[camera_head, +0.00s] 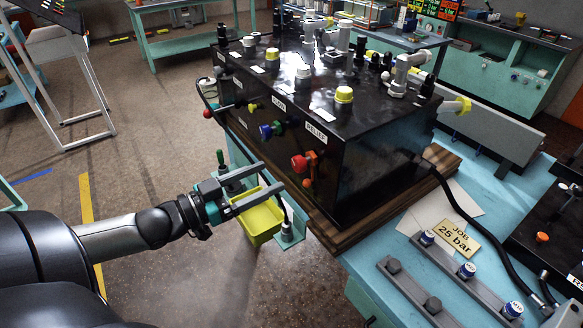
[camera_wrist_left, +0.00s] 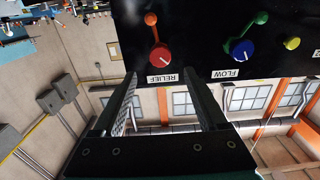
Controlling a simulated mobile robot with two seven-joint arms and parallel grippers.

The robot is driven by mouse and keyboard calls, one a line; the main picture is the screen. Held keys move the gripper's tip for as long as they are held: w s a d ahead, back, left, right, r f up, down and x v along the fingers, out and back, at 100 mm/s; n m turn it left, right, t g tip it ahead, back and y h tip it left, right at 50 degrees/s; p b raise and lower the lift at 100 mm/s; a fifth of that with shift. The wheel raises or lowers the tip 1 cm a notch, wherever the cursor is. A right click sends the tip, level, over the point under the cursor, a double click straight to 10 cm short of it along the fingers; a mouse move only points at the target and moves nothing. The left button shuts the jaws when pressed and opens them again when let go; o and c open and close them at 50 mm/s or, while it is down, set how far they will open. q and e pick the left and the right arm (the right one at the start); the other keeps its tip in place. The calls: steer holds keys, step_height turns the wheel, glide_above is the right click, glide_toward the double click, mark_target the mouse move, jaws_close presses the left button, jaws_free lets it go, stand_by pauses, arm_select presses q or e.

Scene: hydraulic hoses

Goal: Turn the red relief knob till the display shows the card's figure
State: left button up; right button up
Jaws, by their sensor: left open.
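The red relief knob (camera_head: 299,164) sits on the front face of the black hydraulic block (camera_head: 375,170), by the RELIEF label. My left gripper (camera_head: 270,175) is open and empty, its fingers pointing at the knob from the front left, with a gap left between. In the left wrist view the red knob (camera_wrist_left: 160,57) shows beyond the fingertips, roughly between them, with a white pointer mark. I cannot make out a display reading. My right gripper is not in view.
A blue FLOW knob (camera_head: 266,131) and a smaller yellow knob (camera_head: 253,107) are left of the red one. A small orange ball (camera_head: 307,183) is just below it. A yellow bin (camera_head: 262,218) hangs under the gripper. Grey bars (camera_head: 415,290) lie on the bench.

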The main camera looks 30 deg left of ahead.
mark_target(296, 165)
arm_select(q)
steer(key=shift+b+x, duration=0.7)
steer(key=shift+x, duration=2.95)
jaws_close()
